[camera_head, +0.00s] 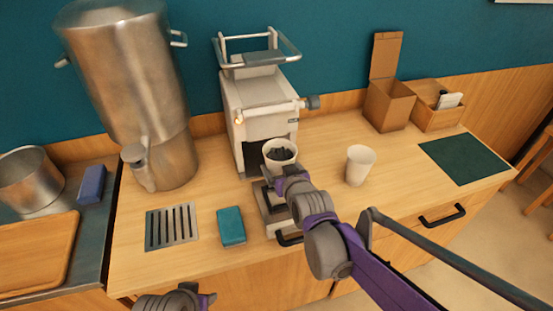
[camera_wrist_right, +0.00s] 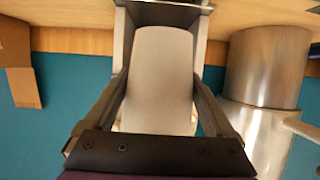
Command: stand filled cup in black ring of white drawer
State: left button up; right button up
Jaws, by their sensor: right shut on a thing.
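The filled cup (camera_head: 281,149) is white, with dark contents at its rim. It is upright in front of the white machine (camera_head: 262,92). My right gripper (camera_head: 278,170) is shut on this cup; the right wrist view shows the cup (camera_wrist_right: 162,80) between the two fingers (camera_wrist_right: 160,95). The white drawer (camera_head: 268,212) sticks out from the machine's base, below the cup. Its black ring cannot be made out clearly behind the cup and my right arm. My left gripper (camera_head: 200,300) is at the bottom edge, partly cut off, and its jaw state is unclear.
An empty-looking white cup (camera_head: 360,165) stands right of my right arm. A teal sponge (camera_head: 231,226) and a slotted metal grate (camera_head: 172,228) lie to the left. A big steel dispenser (camera_head: 125,70) stands behind them. Cardboard boxes (camera_head: 388,105) and a dark green mat (camera_head: 463,158) are at right.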

jog(key=shift+s+d+f+b, duration=0.1)
jog(key=shift+s+f+b, duration=0.15)
jog(key=shift+f+b, duration=0.2)
pick_arm(q)
jog(key=shift+s+f+b, duration=0.25)
jog(key=shift+f+b, duration=0.4)
jog(key=shift+f, duration=0.3)
jog(key=shift+s+f+b, duration=0.2)
jog(key=shift+f+b, duration=0.45)
jog(key=shift+f, duration=0.25)
pick_arm(e)
jog(key=shift+w+f, duration=0.1)
jog(key=shift+f, duration=1.65)
pick_arm(q)
jog(key=shift+f+b, duration=0.4)
jog(key=shift+f, duration=0.05)
pick_arm(e)
jog(key=shift+f, duration=0.7)
jog(key=shift+f, duration=0.1)
pick_arm(q)
jog(key=shift+s+f, duration=0.15)
jog(key=shift+s, duration=0.1)
pick_arm(e)
jog(key=shift+s+f, duration=0.15)
jog(key=shift+s, duration=0.15)
